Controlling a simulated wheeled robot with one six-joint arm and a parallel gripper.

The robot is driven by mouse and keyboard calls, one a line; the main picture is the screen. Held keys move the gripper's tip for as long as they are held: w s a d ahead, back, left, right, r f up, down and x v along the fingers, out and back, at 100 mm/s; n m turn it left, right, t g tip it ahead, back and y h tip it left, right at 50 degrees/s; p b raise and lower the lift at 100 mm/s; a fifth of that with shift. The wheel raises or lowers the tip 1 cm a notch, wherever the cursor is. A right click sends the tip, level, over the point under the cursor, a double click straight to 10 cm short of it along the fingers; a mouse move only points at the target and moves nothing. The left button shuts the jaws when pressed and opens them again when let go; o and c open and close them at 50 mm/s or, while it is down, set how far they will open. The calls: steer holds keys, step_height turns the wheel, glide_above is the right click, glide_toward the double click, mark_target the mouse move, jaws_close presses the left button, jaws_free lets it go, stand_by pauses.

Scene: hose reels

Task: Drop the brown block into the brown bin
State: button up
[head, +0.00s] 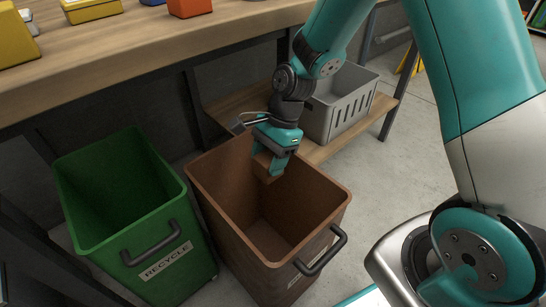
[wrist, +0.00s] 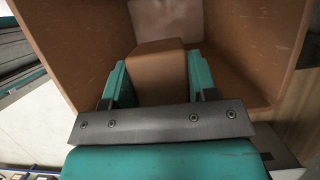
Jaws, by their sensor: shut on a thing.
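My gripper (head: 272,160) is shut on the brown block (head: 264,168) and points down at the mouth of the brown bin (head: 231,227), near its back edge. In the wrist view the brown block (wrist: 160,75) sits between the two teal fingers, with the inside of the brown bin (wrist: 255,45) around and beyond it. The bin is open-topped and has a dark handle on its front. The part of its inside that I can see in the head view looks empty. The block's sides are partly hidden by the fingers.
A green bin (head: 175,262) marked RECYCLE stands just left of the brown bin. A grey slotted crate (head: 352,117) sits on a low wooden shelf behind. A wooden bench (head: 130,60) at the upper left holds yellow and orange things. Grey floor is free at the right.

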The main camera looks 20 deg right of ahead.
step_height(320, 180, down, 3)
steer(key=shift+r+b, duration=0.2)
steer(key=shift+b, duration=0.85)
steer(key=shift+r, duration=0.1)
steer(key=o, duration=1.1)
steer(key=shift+c, duration=0.2)
steer(key=p+v, duration=0.7)
steer(key=v, duration=1)
steer(key=shift+d+r, duration=0.15)
steer(key=shift+w, duration=0.15)
